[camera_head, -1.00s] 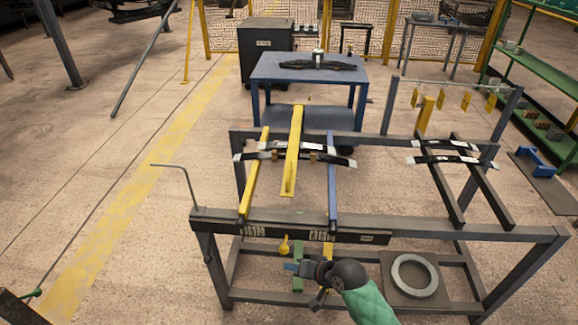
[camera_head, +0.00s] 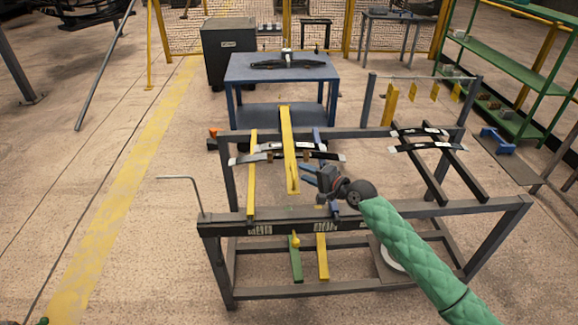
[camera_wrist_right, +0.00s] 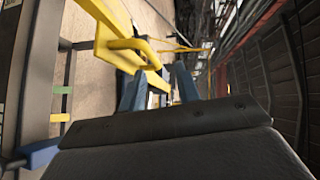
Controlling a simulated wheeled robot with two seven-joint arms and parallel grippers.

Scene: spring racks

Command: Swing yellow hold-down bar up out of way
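The yellow hold-down bar (camera_head: 289,150) runs lengthwise above the dark leaf springs (camera_head: 265,157) on the rack, its near end short of the front rail. In the right wrist view the bar (camera_wrist_right: 108,30) comes in from the upper left, with a yellow handle loop (camera_wrist_right: 140,50) just beyond my fingers. My right gripper (camera_head: 306,174) is just right of the bar's near end. Its two blue fingers (camera_wrist_right: 158,82) are apart with nothing clearly held between them. Whether a finger touches the handle I cannot tell. My left gripper is out of view.
The rack's dark front rail (camera_head: 300,224) lies under my right forearm. Yellow (camera_head: 251,180) and blue side rails flank the bar. More springs (camera_head: 425,146) lie on the rack's right side. A blue table (camera_head: 282,70) stands behind. A bent rod (camera_head: 188,180) rises at the front left corner.

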